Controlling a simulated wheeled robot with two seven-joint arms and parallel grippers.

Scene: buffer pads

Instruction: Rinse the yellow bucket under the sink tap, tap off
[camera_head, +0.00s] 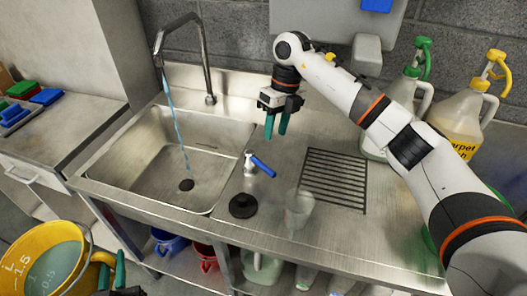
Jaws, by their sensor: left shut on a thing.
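The yellow bucket (22,248) is at the lower left, in front of the counter and partly cut off by the frame. Measuring marks and a grey-green inside show; I cannot tell if it holds liquid. My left gripper (112,274) is shut on the bucket at its right side. The sink tap (181,24) is running: a blue stream (176,120) falls into the empty sink basin (140,152) near the drain (187,184). The tap lever (262,166) has a blue handle. My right gripper (276,130) is open and empty above the counter, behind the lever.
A black plug (242,206) and a clear cup (298,208) stand on the counter near a drain grille (335,180). Jugs (462,115) stand at the right. Coloured pads (22,90) lie on the left counter. Blue (166,242) and red (204,257) containers are below.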

